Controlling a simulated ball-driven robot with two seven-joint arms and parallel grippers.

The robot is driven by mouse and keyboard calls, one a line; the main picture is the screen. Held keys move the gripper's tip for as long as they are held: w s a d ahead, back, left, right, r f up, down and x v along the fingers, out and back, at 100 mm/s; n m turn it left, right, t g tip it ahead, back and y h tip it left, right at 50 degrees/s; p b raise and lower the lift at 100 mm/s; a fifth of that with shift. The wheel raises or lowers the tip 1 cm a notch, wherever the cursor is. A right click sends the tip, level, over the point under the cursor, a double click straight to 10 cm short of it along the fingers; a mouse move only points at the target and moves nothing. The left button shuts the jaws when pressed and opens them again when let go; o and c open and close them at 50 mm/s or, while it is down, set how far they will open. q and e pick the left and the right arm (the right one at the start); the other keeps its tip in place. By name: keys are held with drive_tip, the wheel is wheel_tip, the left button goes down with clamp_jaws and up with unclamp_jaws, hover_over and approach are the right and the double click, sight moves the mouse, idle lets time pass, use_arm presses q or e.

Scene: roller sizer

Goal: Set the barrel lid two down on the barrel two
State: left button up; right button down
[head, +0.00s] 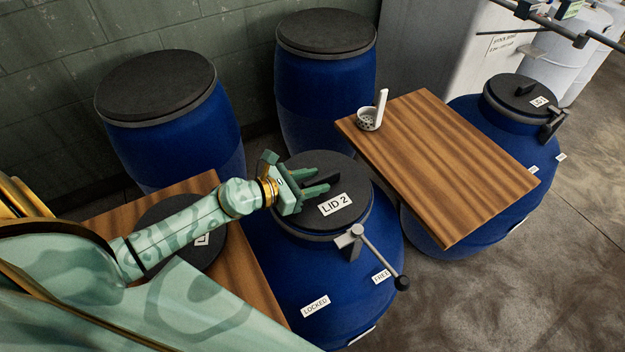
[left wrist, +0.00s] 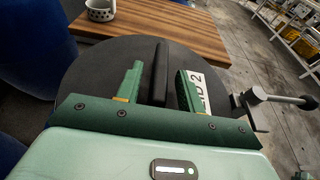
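Lid two (head: 335,208) is a dark disc labelled "LID 2" with a raised bar handle. It sits on top of the blue barrel two (head: 350,278), and looks level and in contact with the rim. My left gripper (head: 322,183) is just over the lid, and its fingers are spread either side of the handle. In the left wrist view the open fingers (left wrist: 155,86) straddle the black handle (left wrist: 161,75), with gaps on both sides. A grey clamp lever (head: 375,254) with a black knob sticks out at the barrel's front, near the "FREE" label. My right gripper is not seen.
A wooden board (head: 450,165) to the right carries a white perforated cup-like scoop (head: 369,118). Another dark lid (head: 178,240) lies on a wooden board at left, partly behind my arm. Two lidded blue barrels (head: 325,90) stand at the back, and another lidded barrel (head: 490,110) at right.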

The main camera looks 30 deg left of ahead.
use_arm(q)
drive_tip(key=shift+r, duration=0.3)
drive_tip(key=shift+r+p, duration=0.6)
drive_tip(key=shift+p, duration=0.15)
drive_tip(key=b+v, duration=0.2)
drive_tip(key=v, duration=0.9)
drive_tip(key=shift+s+a+b, duration=0.3)
drive_tip(key=shift+s, duration=0.1)
drive_tip(key=shift+f, duration=0.2)
